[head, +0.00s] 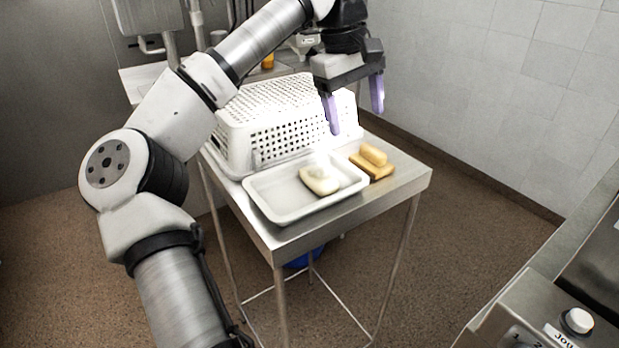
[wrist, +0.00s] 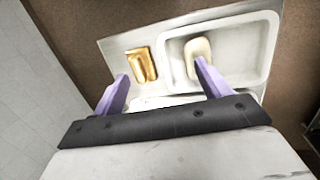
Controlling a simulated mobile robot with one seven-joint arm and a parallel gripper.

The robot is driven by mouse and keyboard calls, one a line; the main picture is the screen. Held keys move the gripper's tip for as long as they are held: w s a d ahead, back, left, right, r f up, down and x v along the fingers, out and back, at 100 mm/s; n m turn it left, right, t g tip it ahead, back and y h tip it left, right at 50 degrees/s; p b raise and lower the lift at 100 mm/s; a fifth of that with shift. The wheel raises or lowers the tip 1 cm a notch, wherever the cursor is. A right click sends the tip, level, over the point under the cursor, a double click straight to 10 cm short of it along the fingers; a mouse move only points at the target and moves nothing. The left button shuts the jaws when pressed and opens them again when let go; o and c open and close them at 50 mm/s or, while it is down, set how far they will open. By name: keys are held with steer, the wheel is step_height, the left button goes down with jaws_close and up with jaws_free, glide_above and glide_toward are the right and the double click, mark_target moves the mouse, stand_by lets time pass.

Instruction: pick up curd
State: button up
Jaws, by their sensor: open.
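A pale cream block that looks like the curd (head: 321,180) lies inside a shallow white tray (head: 262,194), toward its right side. In the wrist view the cream block (wrist: 196,54) is in the tray, just beyond the right finger, which partly overlaps it. My gripper (head: 356,118) is open and empty, pointing down above the table and higher than the tray. In the wrist view its two purple fingers (wrist: 164,70) are wide apart, with the gap partly over a golden-brown item (wrist: 142,64) beside the tray.
Golden-brown pieces (head: 372,162) lie on the metal table (head: 405,180), right of the tray. A white perforated basket (head: 265,125) stands behind the tray. A tiled wall is at the right. A panel with a white knob (head: 578,320) is at lower right.

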steer(key=a+y, duration=0.3)
steer(key=a, duration=0.3)
glide_above(319, 174)
steer(key=f, duration=0.7)
steer(key=shift+d+f, duration=0.25)
steer(key=shift+f, duration=0.15)
steer(key=shift+a+f+p, duration=0.2)
steer(key=shift+f+p, duration=0.8)
steer(key=shift+f, duration=2.05)
steer(key=shift+c, duration=0.4)
steer(key=c, duration=1.1)
steer(key=shift+r, duration=0.1)
step_height(319, 174, up, 20)
